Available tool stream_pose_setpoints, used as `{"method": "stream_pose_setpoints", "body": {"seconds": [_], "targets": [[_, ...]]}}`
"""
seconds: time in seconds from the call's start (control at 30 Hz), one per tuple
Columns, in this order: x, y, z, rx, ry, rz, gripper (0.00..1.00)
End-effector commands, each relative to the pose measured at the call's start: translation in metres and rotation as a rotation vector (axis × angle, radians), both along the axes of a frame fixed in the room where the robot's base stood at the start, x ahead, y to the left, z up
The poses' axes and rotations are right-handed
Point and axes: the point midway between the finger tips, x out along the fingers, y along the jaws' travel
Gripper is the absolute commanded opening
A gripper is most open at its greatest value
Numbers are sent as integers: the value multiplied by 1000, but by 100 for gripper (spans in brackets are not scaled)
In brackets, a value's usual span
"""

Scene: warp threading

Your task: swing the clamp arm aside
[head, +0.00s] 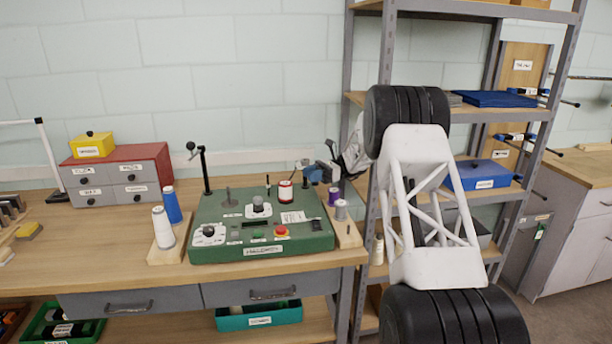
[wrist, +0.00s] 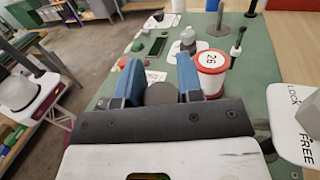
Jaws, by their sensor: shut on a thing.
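My gripper (wrist: 158,76) has its blue fingers closed around a dark rounded part (wrist: 161,94) in the wrist view. In the head view my gripper (head: 314,174) is at the back right corner of the green machine panel (head: 262,247), just behind the red-rimmed white spool (head: 285,192). The same spool, marked 26, is close to the right finger in the wrist view (wrist: 211,64). A white plate lettered LOCK and FREE (wrist: 290,103) lies to the right in the wrist view. The clamp arm is largely hidden; I cannot tell whether the dark part belongs to it.
A tall black post with a ball-ended crank (head: 206,170) rises from the panel's back left. Blue and white thread cones (head: 172,206) stand at the left; purple and white spools (head: 341,210) at the right. A grey shelf rack (head: 356,98) stands behind my arm.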

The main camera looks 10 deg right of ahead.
Motion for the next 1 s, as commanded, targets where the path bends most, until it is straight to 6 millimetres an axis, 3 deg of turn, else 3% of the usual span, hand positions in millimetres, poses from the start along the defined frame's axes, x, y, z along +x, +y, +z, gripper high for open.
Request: {"method": "stream_pose_setpoints", "body": {"seconds": [0.47, 0.5, 0.67, 1.0], "targets": [[0, -4, 0, 0, 0, 25, 0], [0, -4, 0, 0, 0, 25, 36], [0, -4, 0, 0, 0, 25, 60], [0, -3, 1, 0, 0, 24, 60]]}}
